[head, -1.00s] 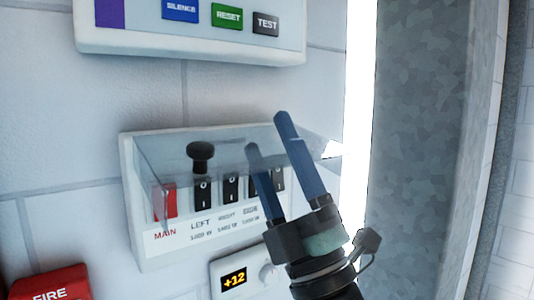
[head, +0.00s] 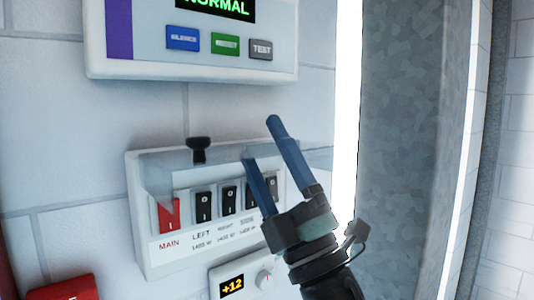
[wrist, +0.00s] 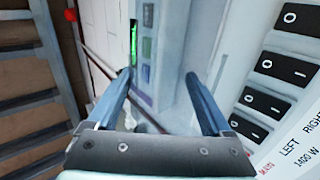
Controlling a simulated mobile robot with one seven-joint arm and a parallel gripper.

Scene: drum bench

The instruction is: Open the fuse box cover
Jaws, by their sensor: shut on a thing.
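The white fuse box (head: 136,208) is on the wall in the head view, with a red MAIN switch (head: 169,215) and several black switches (head: 204,206). Its clear cover (head: 226,156) is raised and juts out from the box top, seen nearly edge-on, with a black knob (head: 198,145) at its left part. My gripper (head: 260,140) is at the cover's right part, one blue finger on each side, shut on it. The clear contact is hard to see. In the wrist view my fingers (wrist: 158,88) stand apart, and the switches (wrist: 272,102) show uncovered at right.
An alarm panel (head: 292,60) with SILENCE, RESET and TEST buttons hangs above. A grey speckled column (head: 400,150) stands close at right.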

